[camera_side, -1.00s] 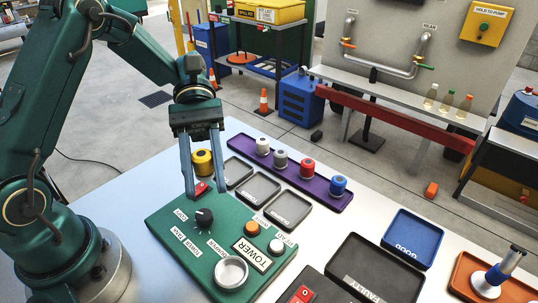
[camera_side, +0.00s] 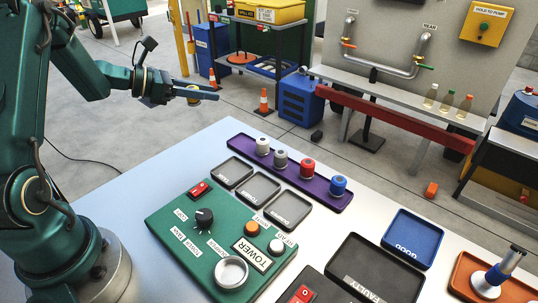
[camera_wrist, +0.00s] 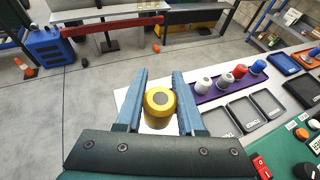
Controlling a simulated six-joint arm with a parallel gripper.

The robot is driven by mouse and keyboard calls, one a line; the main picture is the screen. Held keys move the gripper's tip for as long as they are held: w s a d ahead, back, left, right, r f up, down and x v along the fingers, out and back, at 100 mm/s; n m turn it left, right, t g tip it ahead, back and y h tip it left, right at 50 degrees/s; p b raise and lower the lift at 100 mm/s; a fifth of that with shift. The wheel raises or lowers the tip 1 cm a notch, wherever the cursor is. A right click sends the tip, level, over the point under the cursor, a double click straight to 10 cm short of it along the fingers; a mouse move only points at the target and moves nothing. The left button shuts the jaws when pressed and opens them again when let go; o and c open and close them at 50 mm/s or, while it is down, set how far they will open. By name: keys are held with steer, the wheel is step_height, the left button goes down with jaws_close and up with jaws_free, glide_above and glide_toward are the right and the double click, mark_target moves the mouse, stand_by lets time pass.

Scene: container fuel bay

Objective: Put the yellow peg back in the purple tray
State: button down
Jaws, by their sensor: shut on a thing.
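My gripper (camera_side: 198,92) is raised above and behind the table's far left edge, its fingers pointing right. It is shut on the yellow peg, which shows between the two fingers in the wrist view (camera_wrist: 159,101); in the side view the peg is mostly hidden by the fingers. The purple tray (camera_side: 322,181) lies along the table's far edge, below and right of my gripper. It holds a white, a grey, a red and a blue peg, all upright, with bare tray at its left end. The tray also shows right of the gripper in the wrist view (camera_wrist: 213,97).
Three small grey trays (camera_side: 254,189) lie in front of the purple tray. The green control panel (camera_side: 222,235) is nearer, with a black faulty tray (camera_side: 372,270) and a blue tray (camera_side: 412,238) to its right. The table's left part is clear.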

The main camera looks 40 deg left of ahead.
glide_above(254, 141)
step_height(254, 141, down, 7)
steer(key=shift+f, duration=2)
steer(key=shift+f, duration=0.1)
steer(key=c, duration=0.8)
jaws_free()
